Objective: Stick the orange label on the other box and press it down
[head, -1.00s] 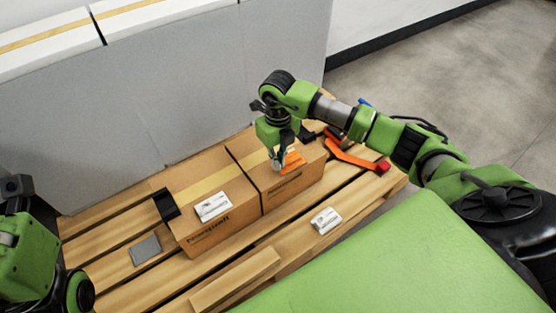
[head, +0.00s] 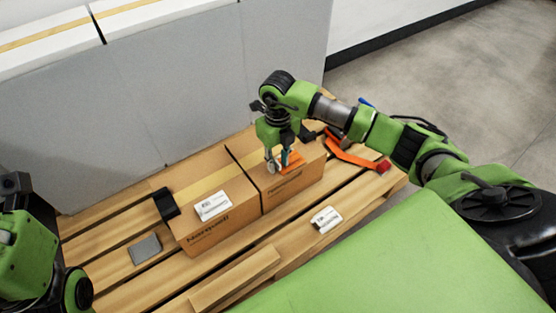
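Two brown cardboard boxes stand side by side on a wooden pallet. The orange label (head: 294,162) lies on top of the right box (head: 290,187), near its front edge, partly hidden by a finger. It looks flat, but I cannot tell whether it is fully stuck. My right gripper (head: 278,166) points down over that box, its two fingers apart, at the label's left side. The left box (head: 222,232) carries a white printed label (head: 213,206) on top. My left arm shows at the left edge; its fingers are out of view.
A white label piece (head: 326,219) lies on the pallet (head: 236,282) in front of the right box. A grey flat piece (head: 145,248) and a black item (head: 166,204) lie left of the boxes. An orange-red strap tool (head: 352,158) lies to the right. A grey partition stands behind.

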